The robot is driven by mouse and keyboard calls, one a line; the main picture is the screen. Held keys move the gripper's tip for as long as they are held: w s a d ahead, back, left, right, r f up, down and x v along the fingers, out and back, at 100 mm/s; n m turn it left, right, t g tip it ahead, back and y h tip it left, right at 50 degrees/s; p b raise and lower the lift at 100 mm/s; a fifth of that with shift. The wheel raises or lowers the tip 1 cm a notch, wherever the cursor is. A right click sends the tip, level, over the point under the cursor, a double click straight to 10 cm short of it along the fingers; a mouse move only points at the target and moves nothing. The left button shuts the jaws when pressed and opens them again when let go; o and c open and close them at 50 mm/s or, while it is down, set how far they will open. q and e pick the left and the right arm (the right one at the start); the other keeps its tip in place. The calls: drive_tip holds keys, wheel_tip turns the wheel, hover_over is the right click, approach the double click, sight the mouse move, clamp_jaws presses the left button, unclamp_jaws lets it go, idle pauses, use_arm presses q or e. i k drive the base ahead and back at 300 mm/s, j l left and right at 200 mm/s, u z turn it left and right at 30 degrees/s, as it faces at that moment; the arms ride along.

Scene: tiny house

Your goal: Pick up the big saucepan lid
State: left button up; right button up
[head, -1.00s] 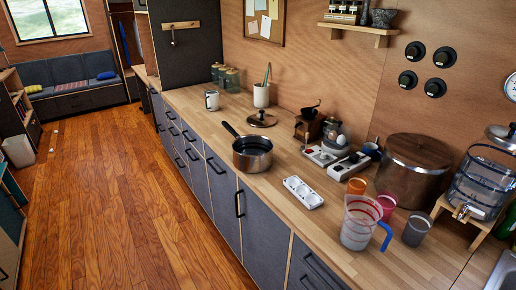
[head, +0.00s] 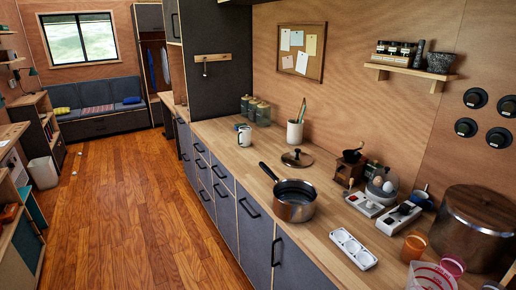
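The big saucepan lid (head: 297,159) lies on the wooden counter in the head view, a round dark lid with a knob on top. It sits behind the saucepan (head: 294,201), a metal pan with a dark handle pointing up and left. The lid is apart from the pan and nothing covers it. Neither of my grippers shows in the head view.
The counter (head: 232,158) holds a utensil pot (head: 295,133) and a mug (head: 244,136) behind the lid. A coffee grinder (head: 350,170), egg cooker (head: 382,184) and white egg tray (head: 353,248) stand to the right. Open floor (head: 130,210) lies left of the cabinets.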

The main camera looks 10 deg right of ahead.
sight(296, 159)
drive_tip(key=i+j+u, duration=0.4)
drive_tip(key=i, duration=0.25)
drive_tip(key=i+u, duration=0.35)
drive_tip(key=i, duration=0.25)
drive_tip(key=i+z, duration=0.3)
drive_tip(key=i+j+z, duration=0.3)
drive_tip(key=i, duration=0.2)
drive_tip(key=i+j+z, duration=0.2)
drive_tip(key=i+z, duration=0.15)
drive_tip(key=i+j+z, duration=0.1)
drive_tip(key=z, duration=0.4)
drive_tip(key=i+j+z, duration=0.2)
drive_tip(key=z, duration=0.3)
drive_tip(key=i+j+z, duration=0.15)
drive_tip(key=z, duration=0.35)
